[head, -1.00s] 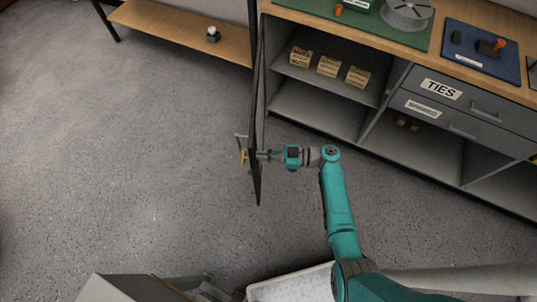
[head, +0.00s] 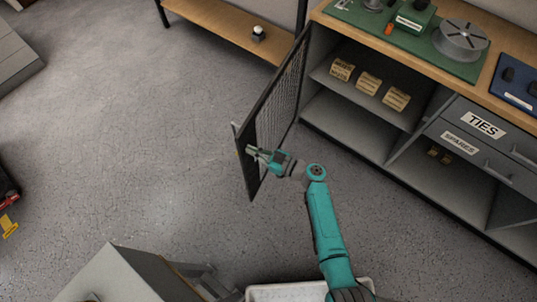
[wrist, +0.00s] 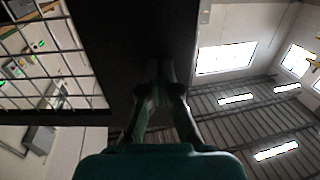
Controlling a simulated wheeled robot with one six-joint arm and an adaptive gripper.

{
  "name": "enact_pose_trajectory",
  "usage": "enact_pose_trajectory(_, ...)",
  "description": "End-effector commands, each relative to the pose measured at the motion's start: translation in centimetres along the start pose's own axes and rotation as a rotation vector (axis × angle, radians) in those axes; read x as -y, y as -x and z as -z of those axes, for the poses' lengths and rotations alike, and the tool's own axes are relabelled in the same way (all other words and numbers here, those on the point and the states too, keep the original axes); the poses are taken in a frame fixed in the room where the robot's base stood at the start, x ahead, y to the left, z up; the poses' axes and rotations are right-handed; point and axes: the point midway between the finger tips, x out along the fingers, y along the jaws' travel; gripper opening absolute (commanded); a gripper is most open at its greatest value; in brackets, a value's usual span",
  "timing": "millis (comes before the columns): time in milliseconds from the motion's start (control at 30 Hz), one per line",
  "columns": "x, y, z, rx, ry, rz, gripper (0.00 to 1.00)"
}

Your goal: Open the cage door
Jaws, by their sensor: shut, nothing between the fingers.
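The cage door (head: 282,100), a dark frame with wire mesh, stands swung out from the open cabinet bay, hinged at the cabinet's left end. A pale handle part (head: 235,130) shows at its free edge. My gripper (head: 251,151) is at the door's lower free end, on the side facing the cabinet bay. In the wrist view my shut fingers (wrist: 159,92) are up against or very close to the dark door frame (wrist: 130,45), with mesh to the left. Contact cannot be told for sure. Nothing is held.
The cabinet bay holds several small labelled boxes (head: 369,82) on a shelf. Drawers marked TIES (head: 483,125) and SPARES are to its right. A low wooden bench (head: 225,25) stands behind the door. The grey floor (head: 150,130) left of the door is clear.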

Motion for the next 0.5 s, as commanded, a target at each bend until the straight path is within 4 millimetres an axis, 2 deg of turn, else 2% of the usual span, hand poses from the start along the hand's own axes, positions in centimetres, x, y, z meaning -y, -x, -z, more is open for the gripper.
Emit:
enact_pose_trajectory(400, -0.2, -10.9, 0.1, -0.005, 0.000, -0.064, 0.00)
enact_pose_trajectory(500, -0.5, -13.0, 0.1, -0.004, -0.001, -0.100, 0.00)
